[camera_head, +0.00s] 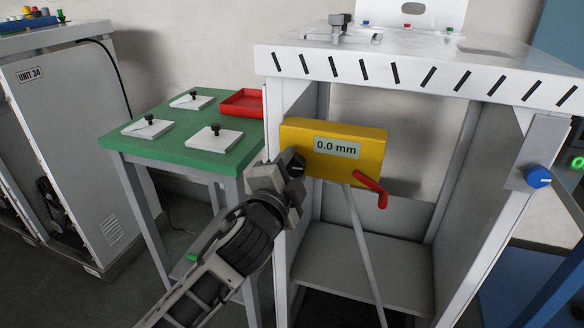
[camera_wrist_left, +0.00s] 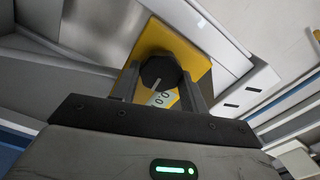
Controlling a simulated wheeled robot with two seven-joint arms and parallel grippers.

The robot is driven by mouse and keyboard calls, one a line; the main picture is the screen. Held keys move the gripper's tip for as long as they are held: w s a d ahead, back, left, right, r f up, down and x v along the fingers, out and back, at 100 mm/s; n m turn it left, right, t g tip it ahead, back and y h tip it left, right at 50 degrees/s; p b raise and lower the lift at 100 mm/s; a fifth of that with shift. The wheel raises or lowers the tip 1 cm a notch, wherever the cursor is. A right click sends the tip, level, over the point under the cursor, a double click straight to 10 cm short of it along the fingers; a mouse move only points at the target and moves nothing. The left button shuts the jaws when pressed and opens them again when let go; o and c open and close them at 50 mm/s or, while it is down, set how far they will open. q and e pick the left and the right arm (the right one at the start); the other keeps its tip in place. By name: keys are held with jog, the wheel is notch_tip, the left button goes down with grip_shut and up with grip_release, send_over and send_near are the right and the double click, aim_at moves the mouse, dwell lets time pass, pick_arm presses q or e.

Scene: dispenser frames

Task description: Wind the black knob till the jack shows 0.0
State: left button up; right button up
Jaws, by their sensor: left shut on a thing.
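The yellow jack box (camera_head: 362,139) is mounted at the left front of the white frame. Its display (camera_head: 337,147) reads 0.0 mm in the head view. The black knob (camera_head: 297,166) is at the box's left end, partly hidden by my gripper. My left gripper (camera_head: 291,170) is shut on the knob. In the left wrist view the black knob (camera_wrist_left: 160,73) sits between the two fingers of the left gripper (camera_wrist_left: 158,88), with the yellow box (camera_wrist_left: 190,55) behind it. A red lever (camera_head: 371,189) hangs at the box's lower right. My right gripper is not in view.
A green table (camera_head: 185,165) with several black-knobbed white plates and a red tray (camera_head: 242,103) stands left of the frame. A blue knob (camera_head: 538,177) is on the frame's right post. A grey cabinet (camera_head: 70,140) stands far left.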

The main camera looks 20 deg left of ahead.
pick_arm(q)
jog(key=shift+f+n, duration=0.1)
jog(key=shift+n, duration=0.4)
jog(key=o, duration=1)
jog(key=s, duration=1.6)
jog(key=shift+a, duration=0.25)
